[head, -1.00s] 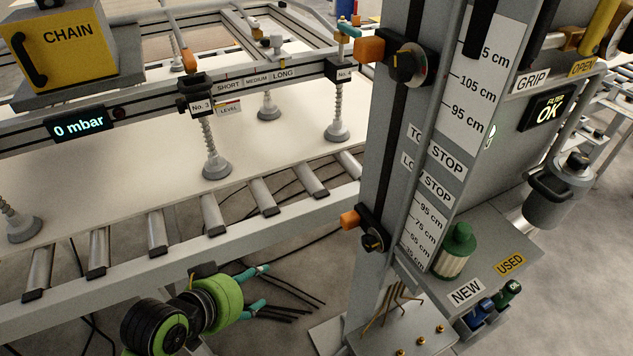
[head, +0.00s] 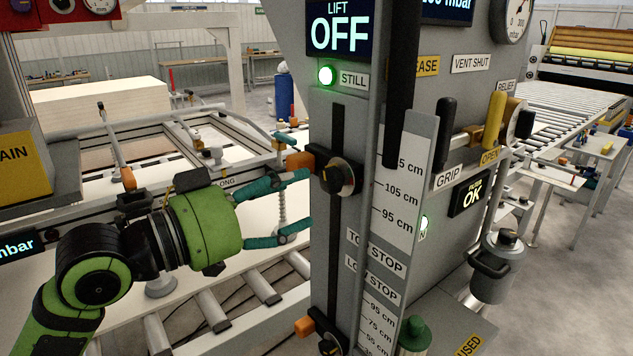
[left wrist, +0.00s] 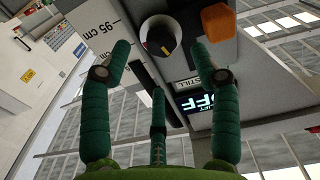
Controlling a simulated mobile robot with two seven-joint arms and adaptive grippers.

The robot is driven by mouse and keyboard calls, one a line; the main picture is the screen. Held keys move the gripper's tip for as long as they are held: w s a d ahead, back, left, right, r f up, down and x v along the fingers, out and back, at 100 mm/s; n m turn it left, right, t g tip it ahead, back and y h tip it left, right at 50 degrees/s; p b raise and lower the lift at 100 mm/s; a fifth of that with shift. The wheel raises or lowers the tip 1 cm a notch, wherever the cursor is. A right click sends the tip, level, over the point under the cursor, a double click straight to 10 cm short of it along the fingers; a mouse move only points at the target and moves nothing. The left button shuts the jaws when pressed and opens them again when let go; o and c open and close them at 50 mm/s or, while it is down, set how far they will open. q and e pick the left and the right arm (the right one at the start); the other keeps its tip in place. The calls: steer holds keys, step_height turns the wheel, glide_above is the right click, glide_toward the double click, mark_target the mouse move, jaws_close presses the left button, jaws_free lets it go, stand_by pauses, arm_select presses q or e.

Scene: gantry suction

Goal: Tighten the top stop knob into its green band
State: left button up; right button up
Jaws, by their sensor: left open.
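The top stop knob (head: 341,177) is a round black knob with a coloured dial face, on a black block on the grey column (head: 318,120). An orange piece (head: 300,161) sticks out from the block's left side. In the left wrist view the knob (left wrist: 160,36) lies ahead, beyond the spread fingers, with no visible contact. Its pointer shows, but the green band is too small to make out there. My right gripper is out of view.
A lower stop knob (head: 330,345) sits further down the same slot. A vertical pipe and the height scale (head: 400,190) stand right of the knob. The LIFT display (head: 338,30) reads OFF, with a green STILL lamp (head: 327,75) below it.

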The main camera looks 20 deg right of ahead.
mark_target(325, 185)
arm_select(q)
steer(key=p+x, duration=0.1)
steer(key=x, duration=0.3)
steer(key=shift+d+r, duration=0.1)
steer(key=shift+d, duration=0.05)
steer(key=shift+w+d+p, duration=0.2)
steer(key=shift+d+p, duration=0.1)
steer(key=shift+d, duration=0.15)
